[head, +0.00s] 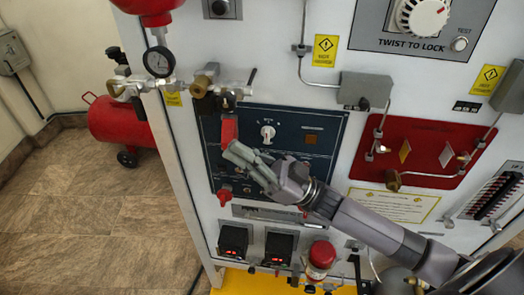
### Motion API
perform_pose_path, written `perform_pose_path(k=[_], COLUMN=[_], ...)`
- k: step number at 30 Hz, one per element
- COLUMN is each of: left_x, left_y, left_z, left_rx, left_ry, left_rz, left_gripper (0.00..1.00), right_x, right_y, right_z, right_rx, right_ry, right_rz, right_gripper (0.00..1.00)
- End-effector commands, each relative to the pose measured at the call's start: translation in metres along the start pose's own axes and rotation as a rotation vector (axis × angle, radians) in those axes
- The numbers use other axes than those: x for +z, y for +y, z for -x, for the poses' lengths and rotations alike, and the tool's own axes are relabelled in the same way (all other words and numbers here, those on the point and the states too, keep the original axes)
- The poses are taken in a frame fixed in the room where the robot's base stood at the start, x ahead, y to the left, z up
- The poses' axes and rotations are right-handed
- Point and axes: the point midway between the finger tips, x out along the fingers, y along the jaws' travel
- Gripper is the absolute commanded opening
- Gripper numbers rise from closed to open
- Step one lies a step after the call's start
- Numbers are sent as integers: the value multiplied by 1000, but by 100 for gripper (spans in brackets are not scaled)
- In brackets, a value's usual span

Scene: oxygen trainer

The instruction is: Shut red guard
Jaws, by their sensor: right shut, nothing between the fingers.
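A red guard (229,129) shows at the upper left of the dark blue panel (313,124). It stands as an upright red flap, and its lower end is partly hidden by my right gripper. My right gripper (236,156) is shut and empty, its fingertips just below and in front of the red guard. I cannot tell whether they touch it. My right arm comes in from the lower right. My left gripper is not in view.
Brass valve fittings (201,85) and a pressure gauge (159,60) stick out above the guard. A white knob (267,133) sits to its right, and a small red part (224,193) below. A red tank (115,122) stands on the floor at left.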

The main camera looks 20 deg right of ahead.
Motion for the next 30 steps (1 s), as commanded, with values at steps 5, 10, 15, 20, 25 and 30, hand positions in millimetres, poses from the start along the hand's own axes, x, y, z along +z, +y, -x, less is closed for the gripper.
perform_pose_path(k=[5, 10, 15, 20, 25, 30], left_x=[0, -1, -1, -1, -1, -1], left_y=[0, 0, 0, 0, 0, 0], left_z=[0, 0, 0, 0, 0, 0], left_rx=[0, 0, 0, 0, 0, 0], left_ry=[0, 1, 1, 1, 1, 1], left_rz=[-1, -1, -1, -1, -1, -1], left_gripper=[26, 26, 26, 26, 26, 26], right_x=[1, -16, -39, -57, -69, -74], right_y=[0, 2, 5, 7, 9, 9], right_z=[10, 36, 66, 87, 101, 106], right_rx=[2, 1, 2, 1, 1, 0], right_ry=[-4, -7, -8, -6, -3, -1], right_rz=[-1, 0, -2, -2, -1, -1], right_gripper=[0, 0, 0, 0, 0, 0])
